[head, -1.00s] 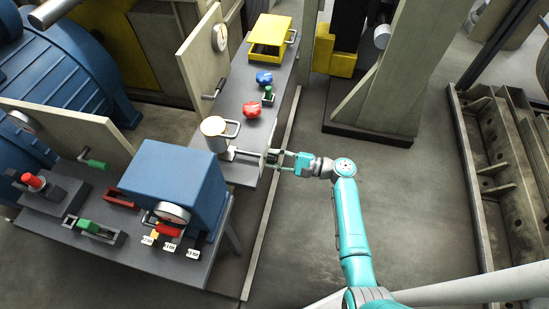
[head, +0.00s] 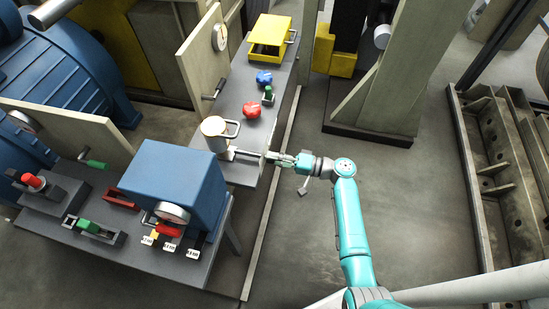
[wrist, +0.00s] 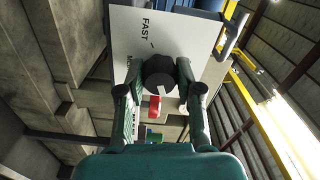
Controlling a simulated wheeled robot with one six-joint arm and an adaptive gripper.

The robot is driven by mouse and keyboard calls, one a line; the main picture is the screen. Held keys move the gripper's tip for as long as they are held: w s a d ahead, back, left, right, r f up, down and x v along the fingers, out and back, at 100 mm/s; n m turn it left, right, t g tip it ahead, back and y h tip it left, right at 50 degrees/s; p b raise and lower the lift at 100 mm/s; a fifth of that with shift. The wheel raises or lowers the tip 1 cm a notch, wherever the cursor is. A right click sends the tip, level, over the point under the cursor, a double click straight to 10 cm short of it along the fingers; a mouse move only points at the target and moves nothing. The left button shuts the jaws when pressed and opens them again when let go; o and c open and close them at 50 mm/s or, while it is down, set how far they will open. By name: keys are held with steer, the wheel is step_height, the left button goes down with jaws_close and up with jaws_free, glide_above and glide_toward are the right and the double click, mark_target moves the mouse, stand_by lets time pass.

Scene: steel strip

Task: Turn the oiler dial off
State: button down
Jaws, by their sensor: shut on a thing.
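The oiler dial (wrist: 159,68) is a round black knob on a pale plate (wrist: 124,38) in the wrist view. A light pointer mark on its rim faces down in that picture. The plate reads FAST above the knob; a second label at the left is partly hidden by a finger. My gripper (wrist: 155,80) is shut on the dial, one finger at each side. In the head view, my gripper (head: 271,157) meets the plate at the bench's right edge, and the dial is hidden by the fingers. The cream-lidded oiler cup (head: 216,135) stands just left of there.
The grey bench (head: 228,103) carries a red knob (head: 252,110), a blue knob (head: 264,77) and a yellow box (head: 270,37). A blue box with a gauge (head: 172,212) stands at the lower left.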

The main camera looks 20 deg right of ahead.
steer(key=n, duration=1.3)
steer(key=shift+f+n, duration=0.1)
steer(key=shift+n, duration=0.3)
stand_by(0.3)
steer(key=c, duration=0.8)
jaws_free()
steer(key=shift+o, duration=0.2)
steer(key=shift+d, duration=0.1)
steer(key=v, duration=1.2)
